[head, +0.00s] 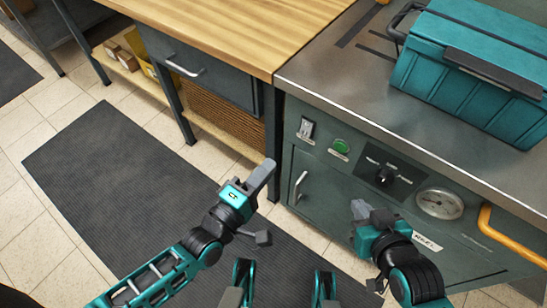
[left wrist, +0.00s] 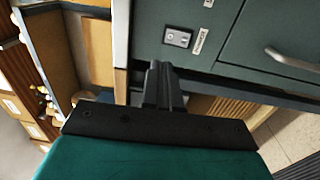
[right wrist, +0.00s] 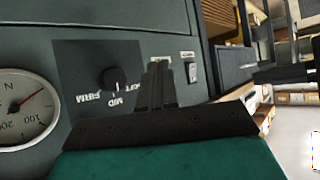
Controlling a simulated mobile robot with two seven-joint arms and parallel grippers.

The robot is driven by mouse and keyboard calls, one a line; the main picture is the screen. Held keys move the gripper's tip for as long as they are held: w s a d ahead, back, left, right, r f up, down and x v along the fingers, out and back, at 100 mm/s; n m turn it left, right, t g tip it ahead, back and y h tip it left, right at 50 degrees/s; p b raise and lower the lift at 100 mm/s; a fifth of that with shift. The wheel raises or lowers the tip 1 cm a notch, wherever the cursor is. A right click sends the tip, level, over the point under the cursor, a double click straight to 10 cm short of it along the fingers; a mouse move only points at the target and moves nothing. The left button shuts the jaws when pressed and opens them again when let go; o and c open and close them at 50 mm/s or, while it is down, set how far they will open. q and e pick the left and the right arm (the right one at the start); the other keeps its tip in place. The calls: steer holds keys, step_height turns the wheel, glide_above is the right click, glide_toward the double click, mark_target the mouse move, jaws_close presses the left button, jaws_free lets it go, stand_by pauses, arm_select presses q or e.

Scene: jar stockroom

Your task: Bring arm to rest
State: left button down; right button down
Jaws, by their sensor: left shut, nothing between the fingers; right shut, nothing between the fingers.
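My left gripper (head: 264,174) is shut and empty. It hangs above the dark floor mat, in front of the corner where the wooden bench meets the steel-topped machine. In the left wrist view its closed fingers (left wrist: 161,84) point toward a drawer front. My right gripper (head: 359,209) is also shut and empty, in front of the machine's control panel. In the right wrist view its closed fingers (right wrist: 157,84) show just beside the dial knob (right wrist: 115,78). Whether either gripper touches the furniture cannot be told.
The green-grey machine (head: 318,180) has a gauge (head: 439,203), a green button (head: 340,147) and a yellow handle (head: 489,222). A teal toolbox (head: 425,75) stands on its top. The wooden bench top (head: 235,30) is bare. The mat (head: 100,165) at left is clear.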

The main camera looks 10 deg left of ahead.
steer(key=shift+w, duration=0.1)
stand_by(0.5)
